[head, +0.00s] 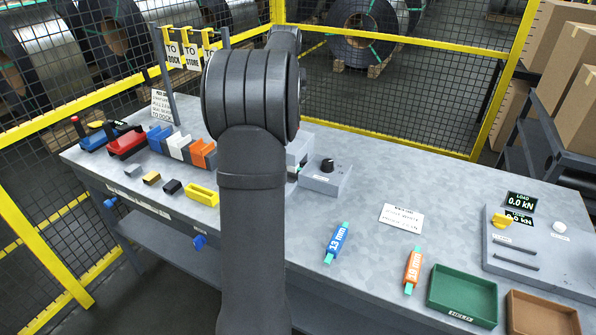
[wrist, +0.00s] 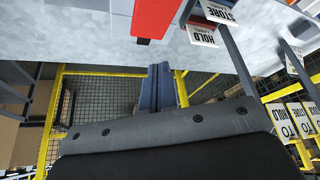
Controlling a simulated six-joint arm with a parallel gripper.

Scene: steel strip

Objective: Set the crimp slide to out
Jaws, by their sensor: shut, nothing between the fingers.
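No part in view is marked as the crimp slide, and I cannot tell its setting. A red tool (head: 127,143) with dark parts sits at the back left of the bench in the head view. A red body (wrist: 152,18) with a black tab shows at the top of the wrist view; it may be the same tool. My gripper (wrist: 158,70) shows in the wrist view with its fingers pressed together and empty, apart from the red body. In the head view my own arm hides the gripper and the middle of the bench.
A blue tool (head: 95,138) stands beside the red one. Blue, white and orange holders (head: 180,148), a yellow block (head: 202,194) and a knobbed grey box (head: 325,177) are on the bench (head: 300,235). Hanging tags (wrist: 203,32) are near my gripper. A control panel (head: 540,255) is at right.

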